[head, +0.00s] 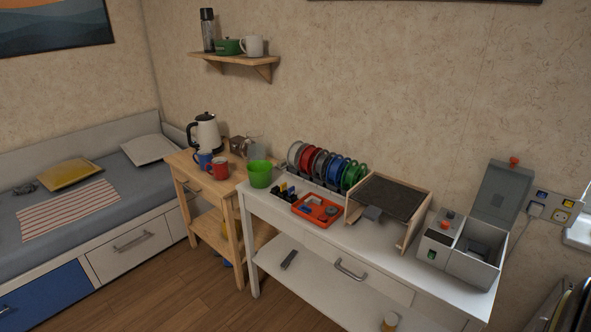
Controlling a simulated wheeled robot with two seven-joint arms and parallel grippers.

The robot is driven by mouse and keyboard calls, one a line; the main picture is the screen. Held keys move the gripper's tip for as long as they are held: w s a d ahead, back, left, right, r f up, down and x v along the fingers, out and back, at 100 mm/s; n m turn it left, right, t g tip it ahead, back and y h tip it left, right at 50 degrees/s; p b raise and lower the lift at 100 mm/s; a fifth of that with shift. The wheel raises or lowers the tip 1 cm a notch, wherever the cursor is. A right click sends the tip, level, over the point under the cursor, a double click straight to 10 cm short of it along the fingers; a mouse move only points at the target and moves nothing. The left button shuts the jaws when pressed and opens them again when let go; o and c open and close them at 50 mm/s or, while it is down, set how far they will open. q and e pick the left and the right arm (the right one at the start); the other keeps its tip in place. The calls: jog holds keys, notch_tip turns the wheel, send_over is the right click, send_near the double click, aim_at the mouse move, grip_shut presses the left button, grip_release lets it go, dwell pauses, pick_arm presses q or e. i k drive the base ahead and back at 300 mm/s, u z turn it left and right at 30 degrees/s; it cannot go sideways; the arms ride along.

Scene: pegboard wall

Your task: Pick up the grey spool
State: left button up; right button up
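A row of spools stands upright in a white rack (318,186) on the white table. A darker grey spool (319,163) is in the middle of the row, between a red spool (305,157) and a blue spool (336,169). A pale grey or whitish spool (294,152) is at the left end. Green spools (354,176) are at the right end. The spools overlap, so only part of each shows. Neither of my grippers is in view.
An orange tray (300,213) with small parts lies in front of the rack. A green cup (260,174) stands left of it. A wooden stand with a dark top (390,196) and a grey box with raised lid (478,247) stand right.

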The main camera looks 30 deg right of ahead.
aim_at(323, 164)
jog(key=u, duration=0.25)
jog(key=i, duration=1.55)
jog(key=z, duration=0.5)
jog(key=i, duration=1.45)
jog(key=z, duration=1.2)
